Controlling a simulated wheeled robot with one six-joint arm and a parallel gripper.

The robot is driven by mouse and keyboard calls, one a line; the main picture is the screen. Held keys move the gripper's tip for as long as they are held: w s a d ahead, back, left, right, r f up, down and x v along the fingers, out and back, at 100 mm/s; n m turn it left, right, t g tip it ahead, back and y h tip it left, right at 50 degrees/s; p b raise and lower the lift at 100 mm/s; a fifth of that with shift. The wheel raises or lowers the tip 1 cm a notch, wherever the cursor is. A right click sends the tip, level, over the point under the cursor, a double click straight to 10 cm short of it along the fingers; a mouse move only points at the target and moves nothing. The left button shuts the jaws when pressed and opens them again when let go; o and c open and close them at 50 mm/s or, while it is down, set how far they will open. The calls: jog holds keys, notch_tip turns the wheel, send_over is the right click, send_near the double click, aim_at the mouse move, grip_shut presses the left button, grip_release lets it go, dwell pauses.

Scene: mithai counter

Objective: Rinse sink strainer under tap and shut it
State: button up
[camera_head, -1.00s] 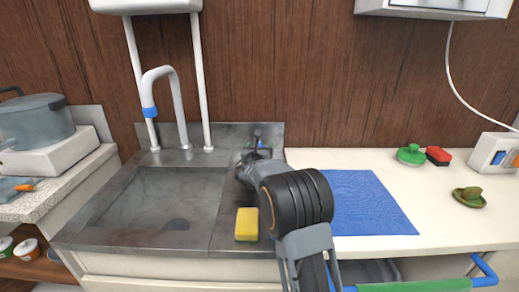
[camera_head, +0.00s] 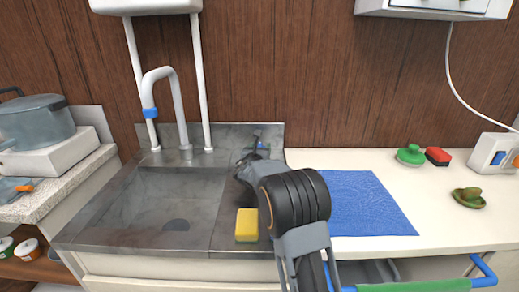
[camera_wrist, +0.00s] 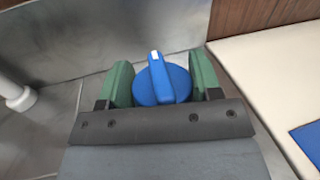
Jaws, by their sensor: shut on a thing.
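My gripper (camera_wrist: 161,70) is shut on a blue knob (camera_wrist: 163,88) with a white mark on its raised bar; one green finger pad is on each side. In the head view my arm reaches to the back right of the sink deck and hides most of the gripper. The tap (camera_head: 182,105) is a tall grey spout with a blue collar, behind the basin. No water shows under it.
A yellow sponge (camera_head: 246,225) sits at the front of the sink deck, close beside my arm. A blue cloth (camera_head: 370,205) lies on the counter at right. Green (camera_head: 410,155) and red (camera_head: 438,156) scrubbers lie further right. A large pot (camera_head: 35,120) stands at left.

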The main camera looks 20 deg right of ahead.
jog(key=m+g+h+p, duration=0.2)
jog(key=shift+r+g+h, duration=0.2)
jog(key=shift+g+h, duration=0.1)
jog(key=shift+h, duration=0.1)
jog(key=shift+f+m+g+h, duration=0.15)
jog(key=shift+m+g+h, duration=0.15)
jog(key=shift+m, duration=0.2)
jog(key=o, duration=0.9)
jog(key=v, duration=1.3)
jog(key=shift+s+a, duration=0.25)
jog(key=shift+a, duration=0.05)
